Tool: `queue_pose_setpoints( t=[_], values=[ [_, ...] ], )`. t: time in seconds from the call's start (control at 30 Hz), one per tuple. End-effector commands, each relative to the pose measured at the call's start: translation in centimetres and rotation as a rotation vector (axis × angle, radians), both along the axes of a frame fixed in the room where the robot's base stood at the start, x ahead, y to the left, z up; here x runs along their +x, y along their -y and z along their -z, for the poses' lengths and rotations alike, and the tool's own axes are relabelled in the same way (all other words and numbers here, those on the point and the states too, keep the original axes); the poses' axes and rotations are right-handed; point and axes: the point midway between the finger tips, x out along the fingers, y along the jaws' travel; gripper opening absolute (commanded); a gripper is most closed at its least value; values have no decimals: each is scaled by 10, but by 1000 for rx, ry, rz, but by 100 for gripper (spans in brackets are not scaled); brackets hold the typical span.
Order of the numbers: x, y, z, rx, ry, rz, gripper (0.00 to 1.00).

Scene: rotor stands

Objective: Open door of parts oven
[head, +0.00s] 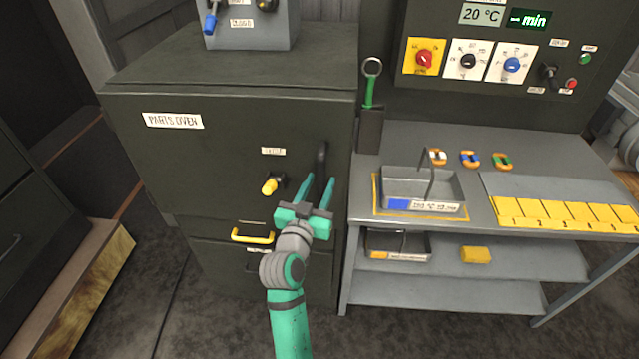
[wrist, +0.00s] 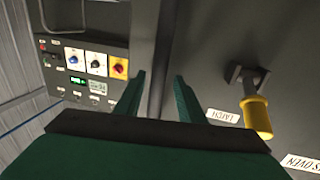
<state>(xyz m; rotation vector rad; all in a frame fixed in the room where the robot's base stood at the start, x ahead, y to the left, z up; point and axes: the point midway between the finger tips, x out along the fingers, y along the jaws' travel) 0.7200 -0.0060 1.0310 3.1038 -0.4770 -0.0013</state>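The parts oven (head: 225,150) is a dark green cabinet with its door shut. A black upright door handle (head: 321,158) sits near the door's right edge. A latch with a yellow grip (head: 271,185) is left of the handle; it also shows in the wrist view (wrist: 257,116), under its bracket and beside a LATCH label. My gripper (head: 320,180) is open, its two green fingers pointing at the door around the handle's lower end. In the wrist view the fingers (wrist: 160,85) are apart with a dark strip between them. I cannot tell whether they touch the handle.
A grey workbench (head: 400,140) stands right of the oven, with a metal tray (head: 395,188) and a yellow numbered strip (head: 565,213). A control panel (head: 490,75) rises behind it. A drawer with a yellow handle (head: 252,237) is below the door.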

Motion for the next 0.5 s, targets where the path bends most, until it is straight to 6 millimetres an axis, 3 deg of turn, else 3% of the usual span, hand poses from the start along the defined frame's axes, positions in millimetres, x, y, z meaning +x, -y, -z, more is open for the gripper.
queue_pose_setpoints(
  t=[0.37,0.4,0.5],
  values=[
    [7,2,0,0,1,-1,36],
    [7,1,0,0,1,-1,33],
    [7,1,0,0,1,-2,9]
  ],
)
